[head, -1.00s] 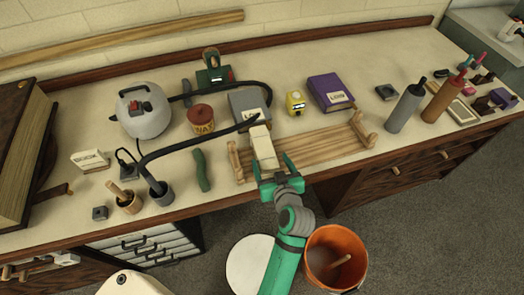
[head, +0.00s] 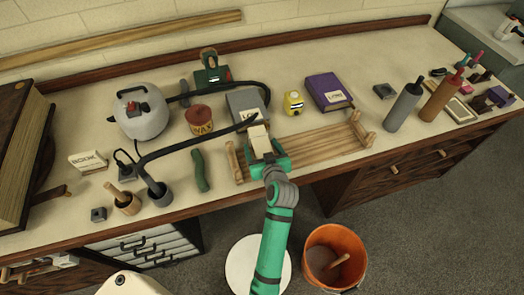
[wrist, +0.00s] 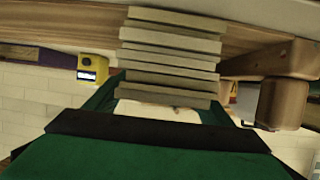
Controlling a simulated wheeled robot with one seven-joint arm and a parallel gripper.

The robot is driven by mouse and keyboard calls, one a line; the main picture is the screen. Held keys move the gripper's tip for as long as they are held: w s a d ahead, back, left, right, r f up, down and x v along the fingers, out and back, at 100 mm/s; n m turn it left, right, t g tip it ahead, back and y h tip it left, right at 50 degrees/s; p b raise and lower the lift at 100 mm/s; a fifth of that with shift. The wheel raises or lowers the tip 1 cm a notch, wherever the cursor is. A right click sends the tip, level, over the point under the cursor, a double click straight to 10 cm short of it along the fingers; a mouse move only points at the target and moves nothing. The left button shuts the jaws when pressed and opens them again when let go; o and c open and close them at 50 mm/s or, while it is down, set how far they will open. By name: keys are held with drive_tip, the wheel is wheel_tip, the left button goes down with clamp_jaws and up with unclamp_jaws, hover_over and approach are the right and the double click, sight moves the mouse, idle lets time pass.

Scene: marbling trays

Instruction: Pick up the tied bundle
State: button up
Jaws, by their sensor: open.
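The bundle (head: 259,137) is a cream block lying lengthwise on a slatted wooden rack (head: 325,143) at the front of the bench. In the wrist view it shows as a stack of pale grey-beige layers (wrist: 170,55); I cannot make out a tie. My gripper (head: 268,157) is open at the bundle's near end, with its green fingers to either side. In the wrist view the dark green gripper body fills the bottom, and a cream surface shows between the fingers. My gripper hides the bundle's near end, and I cannot tell whether the fingers touch it.
A grey book (head: 246,104) with a black cable over it lies just behind the bundle. A yellow device (head: 293,103) and a purple book (head: 328,92) stand behind the rack. A green roll (head: 200,170) lies to its left. An orange bucket (head: 335,258) stands on the floor.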

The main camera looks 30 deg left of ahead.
drive_tip(key=c, duration=1.5)
